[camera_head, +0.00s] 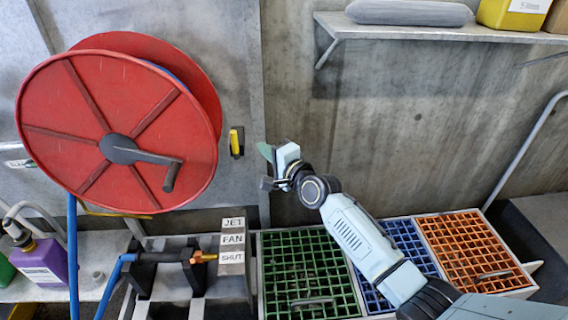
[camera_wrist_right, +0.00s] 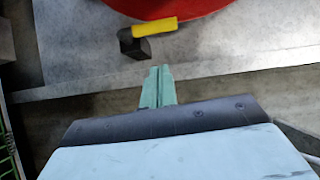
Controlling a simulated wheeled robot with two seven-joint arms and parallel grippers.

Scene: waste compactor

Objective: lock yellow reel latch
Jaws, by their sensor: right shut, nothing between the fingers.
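The yellow reel latch (camera_head: 236,142) is on the grey metal panel just right of the red hose reel (camera_head: 120,122). In the head view its yellow handle stands about upright. In the right wrist view the latch (camera_wrist_right: 153,30) shows a yellow bar on a black block, close to the red reel's edge (camera_wrist_right: 165,8). My right gripper (camera_head: 266,152) is shut and empty, a little right of the latch and apart from it. Its green fingertips (camera_wrist_right: 160,80) point toward the latch in the wrist view. My left gripper is not in view.
The reel's crank handle (camera_head: 172,176) sticks out in front of it. A block labelled JET, FAN and SHUT (camera_head: 232,255) stands below, beside a blue hose with a brass nozzle (camera_head: 204,257). Green (camera_head: 262,290), blue and orange grid crates lie below my right arm. A shelf (camera_head: 440,30) is above right.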

